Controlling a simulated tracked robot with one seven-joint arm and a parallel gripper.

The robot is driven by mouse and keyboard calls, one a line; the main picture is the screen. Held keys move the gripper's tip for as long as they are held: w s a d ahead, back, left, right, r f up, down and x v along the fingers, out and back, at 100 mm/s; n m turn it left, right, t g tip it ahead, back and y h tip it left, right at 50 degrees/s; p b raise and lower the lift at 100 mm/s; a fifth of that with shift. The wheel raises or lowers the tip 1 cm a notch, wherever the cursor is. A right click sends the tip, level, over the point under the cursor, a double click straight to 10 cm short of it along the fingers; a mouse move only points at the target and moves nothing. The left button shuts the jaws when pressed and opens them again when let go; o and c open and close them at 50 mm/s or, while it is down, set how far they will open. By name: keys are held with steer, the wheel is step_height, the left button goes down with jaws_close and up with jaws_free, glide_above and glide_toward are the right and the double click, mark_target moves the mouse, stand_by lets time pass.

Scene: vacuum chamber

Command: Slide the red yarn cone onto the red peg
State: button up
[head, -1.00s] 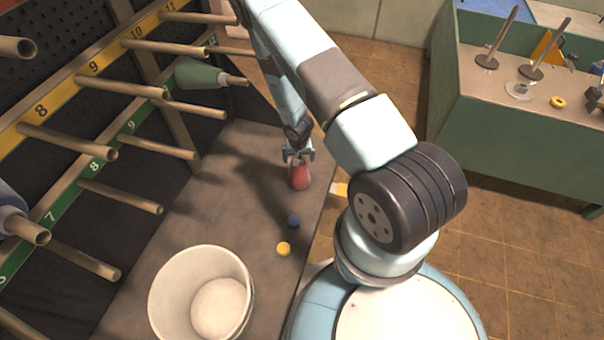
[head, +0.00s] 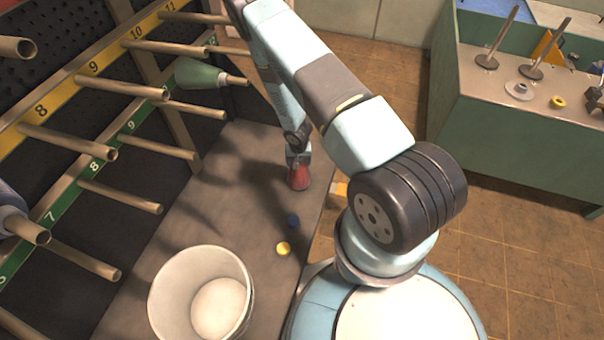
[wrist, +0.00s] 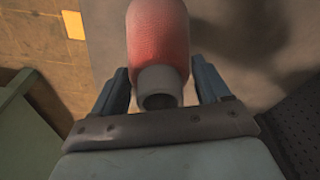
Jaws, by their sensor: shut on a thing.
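The red yarn cone (head: 299,178) stands on the grey-brown bench top, narrow end up. In the wrist view the cone (wrist: 160,40) shows its grey tube end facing me, between the fingers. My gripper (head: 298,158) reaches down over the cone's top and is shut on it. In the wrist view my gripper (wrist: 160,88) has one blue finger on each side of the tube end. I cannot pick out a red peg; the pegs in view are plain tan, on yellow and green numbered rails, with a dark red panel (head: 45,8) at top left.
A green cone (head: 200,74) sits on a rack peg, and a bluish one (head: 12,215) at the left edge. A white bucket (head: 165,300), a blue cap (head: 293,221) and a yellow cap (head: 283,249) are on the bench. A green cabinet (head: 500,130) stands at right.

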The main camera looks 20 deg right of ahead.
steer(key=c, duration=1)
steer(key=shift+r, duration=0.1)
